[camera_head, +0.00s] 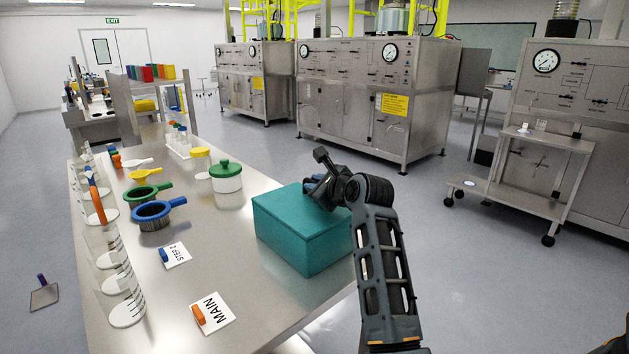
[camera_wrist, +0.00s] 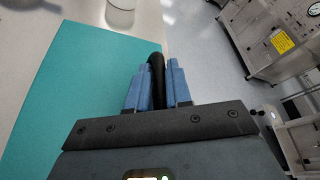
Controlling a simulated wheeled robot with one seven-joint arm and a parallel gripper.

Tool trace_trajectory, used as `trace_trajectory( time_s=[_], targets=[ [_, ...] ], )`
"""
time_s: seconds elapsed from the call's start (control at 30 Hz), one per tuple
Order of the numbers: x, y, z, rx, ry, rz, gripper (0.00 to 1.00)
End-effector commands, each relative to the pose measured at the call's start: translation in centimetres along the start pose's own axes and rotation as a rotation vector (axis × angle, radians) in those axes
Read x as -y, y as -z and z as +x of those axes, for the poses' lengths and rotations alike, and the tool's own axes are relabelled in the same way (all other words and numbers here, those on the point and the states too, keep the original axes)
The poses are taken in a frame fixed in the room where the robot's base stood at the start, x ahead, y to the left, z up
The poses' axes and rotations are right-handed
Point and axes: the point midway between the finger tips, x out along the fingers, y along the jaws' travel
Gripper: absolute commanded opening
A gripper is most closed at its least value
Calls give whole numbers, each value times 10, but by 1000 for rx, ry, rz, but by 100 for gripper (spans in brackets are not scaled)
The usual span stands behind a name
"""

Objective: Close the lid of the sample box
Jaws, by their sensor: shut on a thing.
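The teal sample box (camera_head: 300,250) stands at the right edge of the steel table. Its flat teal lid (camera_head: 285,210) lies over the top and looks shut; I cannot tell whether a small gap is left. My gripper (camera_head: 313,187) is at the lid's right rear edge. In the wrist view, the blue fingers of my gripper (camera_wrist: 158,85) are shut on a black curved handle (camera_wrist: 156,62) at the edge of the lid (camera_wrist: 75,85). My arm hides the right side of the box.
On the table (camera_head: 225,265) are a green-lidded white jar (camera_head: 226,182), a blue-rimmed sieve (camera_head: 152,214), a green-rimmed sieve (camera_head: 143,195), several glass cylinders and a MAIN card (camera_head: 212,313). A steel cart (camera_head: 520,190) stands to the right, with open floor between.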

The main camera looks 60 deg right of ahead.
Motion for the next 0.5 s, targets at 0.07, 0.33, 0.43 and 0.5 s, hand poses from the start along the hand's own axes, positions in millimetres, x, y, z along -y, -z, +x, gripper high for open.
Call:
trace_trajectory(
  time_s=[0.07,0.33,0.43,0.5],
  targets=[
    [0,3,0,-5,-3,7,0],
    [-1,5,1,-8,-4,9,0],
    [-1,6,1,-9,-5,9,20],
    [-1,6,1,-9,-5,9,27]
  ],
)
